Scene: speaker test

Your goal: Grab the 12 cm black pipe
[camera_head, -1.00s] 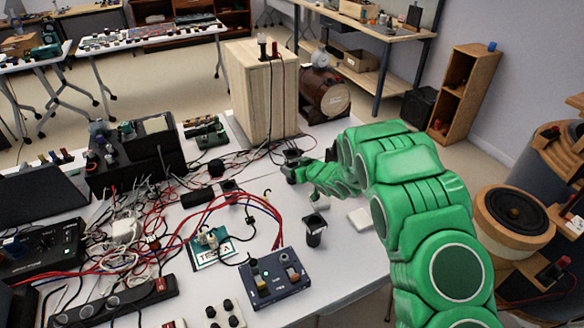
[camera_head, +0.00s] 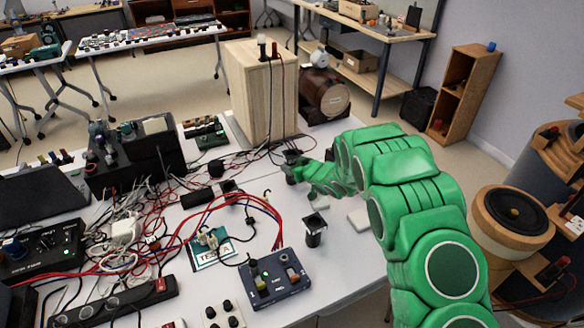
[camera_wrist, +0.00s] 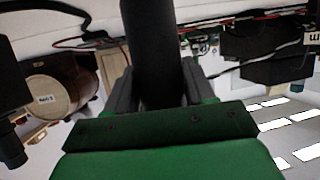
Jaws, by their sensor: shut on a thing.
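My gripper (camera_head: 294,170) is at the end of my green arm, over the white table, in front of the wooden box in the head view. In the wrist view my gripper (camera_wrist: 156,84) is shut on a thick black pipe (camera_wrist: 150,42), with a grey finger on each side of it. The pipe runs up past the top edge of that view, so its full length is hidden. In the head view the grip is small and dark, and the held pipe is hard to make out. A short black cylinder (camera_head: 314,236) stands upright on the table, apart from my gripper.
The wooden box (camera_head: 262,95) and a brown round speaker (camera_head: 327,97) stand behind my gripper. Tangled cables (camera_head: 130,215) and a blue control box (camera_head: 274,279) lie to the left and front. A small white block (camera_head: 358,219) lies near the table's right edge.

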